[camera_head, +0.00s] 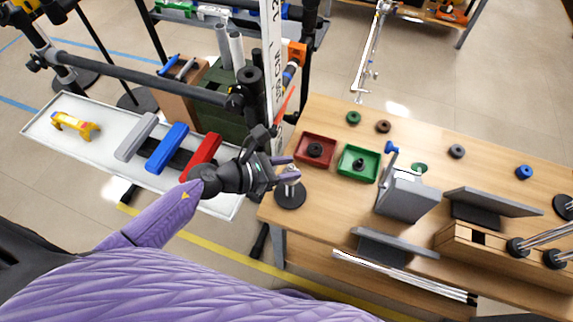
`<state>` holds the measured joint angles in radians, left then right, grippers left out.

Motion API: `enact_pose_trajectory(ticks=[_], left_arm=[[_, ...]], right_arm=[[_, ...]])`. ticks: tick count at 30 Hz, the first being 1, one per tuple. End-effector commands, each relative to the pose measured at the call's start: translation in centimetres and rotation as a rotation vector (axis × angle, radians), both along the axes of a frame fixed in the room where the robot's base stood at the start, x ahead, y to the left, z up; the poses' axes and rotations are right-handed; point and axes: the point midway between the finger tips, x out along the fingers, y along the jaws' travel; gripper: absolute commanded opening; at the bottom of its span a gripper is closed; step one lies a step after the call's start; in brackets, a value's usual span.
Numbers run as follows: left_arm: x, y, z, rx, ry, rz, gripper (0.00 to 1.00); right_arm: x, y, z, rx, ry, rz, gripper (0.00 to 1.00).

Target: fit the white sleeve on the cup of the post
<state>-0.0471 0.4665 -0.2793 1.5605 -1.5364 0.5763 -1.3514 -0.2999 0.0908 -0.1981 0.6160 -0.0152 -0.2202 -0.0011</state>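A post (289,187) stands upright on a round black base (290,198) at the left end of the wooden table. My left gripper (291,168) is right at the top of the post, its purple fingertips on either side of a small pale piece. I cannot tell whether this piece is the white sleeve or the post's cup, or whether the fingers touch it. The cup is not clear behind the fingers. No separate white sleeve can be made out on the table. My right gripper is not in view.
On the wooden table (325,206) are a red tray (331,150), a green tray (343,174), loose rings and a grey box (408,197). A grey bench (95,115) with coloured blocks stands at left. A dark upright frame stands behind my gripper.

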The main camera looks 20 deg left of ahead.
Motion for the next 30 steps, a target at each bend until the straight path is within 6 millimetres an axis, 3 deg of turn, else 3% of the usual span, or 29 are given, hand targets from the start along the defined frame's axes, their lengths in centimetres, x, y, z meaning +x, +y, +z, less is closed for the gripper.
enact_pose_trajectory(ticks=[1, 3, 11, 22, 30], left_arm=[[0.0, 0.0, 0.0, 0.0, 0.0, 0.0, 0.55], [0.0, 0.0, 0.0, 0.0, 0.0, 0.0, 0.65], [-0.3, 0.3, 0.1, 0.001, 0.001, 0.0, 0.65], [-5.3, 5.7, 3.1, 0.002, 0.003, 0.0, 0.65], [-6.3, 6.8, 3.8, 0.0, 0.0, -0.001, 0.65]], right_arm=[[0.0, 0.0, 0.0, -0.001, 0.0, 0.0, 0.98], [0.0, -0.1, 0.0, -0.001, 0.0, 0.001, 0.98], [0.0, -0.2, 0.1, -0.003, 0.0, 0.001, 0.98], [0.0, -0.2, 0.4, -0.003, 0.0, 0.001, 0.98], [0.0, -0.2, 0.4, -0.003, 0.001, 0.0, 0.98]])
